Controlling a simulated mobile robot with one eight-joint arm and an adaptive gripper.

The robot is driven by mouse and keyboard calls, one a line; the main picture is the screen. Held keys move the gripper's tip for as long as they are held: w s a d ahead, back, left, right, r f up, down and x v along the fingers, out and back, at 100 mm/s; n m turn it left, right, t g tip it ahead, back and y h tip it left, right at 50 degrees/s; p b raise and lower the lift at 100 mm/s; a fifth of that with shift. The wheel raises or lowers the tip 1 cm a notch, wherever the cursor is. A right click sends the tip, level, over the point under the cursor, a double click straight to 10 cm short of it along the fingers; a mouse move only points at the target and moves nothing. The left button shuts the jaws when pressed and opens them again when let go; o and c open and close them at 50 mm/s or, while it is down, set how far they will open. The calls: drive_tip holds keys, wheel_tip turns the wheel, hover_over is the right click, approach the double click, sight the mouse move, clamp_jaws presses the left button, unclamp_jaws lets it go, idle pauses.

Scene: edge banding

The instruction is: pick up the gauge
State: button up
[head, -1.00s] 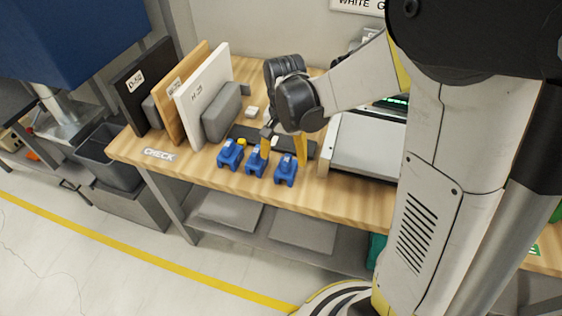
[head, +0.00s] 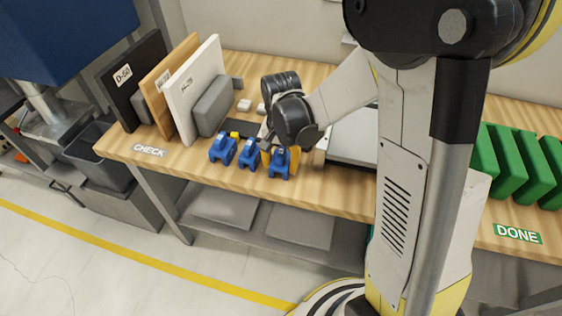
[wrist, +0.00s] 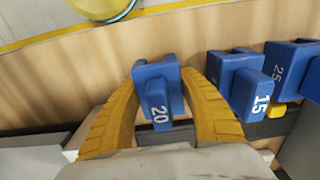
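Three blue gauges stand in a row near the table's front edge: the left one (head: 222,149), the middle one (head: 248,153) and the right one (head: 280,163). In the wrist view they read 20 (wrist: 157,100), 15 (wrist: 246,85) and 25 (wrist: 290,70). My gripper (head: 279,156) is lowered over the right gauge in the head view. In the wrist view its yellow fingers (wrist: 161,88) stand one on each side of the gauge marked 20, with their tips very close to it. The fingers look open; contact is hard to make out.
Black, wooden and white panels (head: 195,88) stand at the back left with a grey block (head: 213,107). A wooden table (head: 350,198) carries a CHECK label. Green panels (head: 515,160) stand at the right above a DONE label. The 15 gauge stands close to my right finger.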

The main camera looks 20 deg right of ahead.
sight(281, 151)
drive_tip(key=shift+c, duration=0.6)
wheel_tip(281, 151, up, 5)
drive_tip(key=shift+f+p, duration=0.15)
drive_tip(key=shift+p, duration=1)
drive_tip(key=s+d+r+p, duration=0.3)
drive_tip(key=s+d+r, duration=0.3)
drive_tip(key=s+d, duration=0.1)
drive_tip(key=shift+s+d+r, duration=0.15)
drive_tip(key=shift+s+d, duration=0.2)
drive_tip(key=shift+s, duration=0.55)
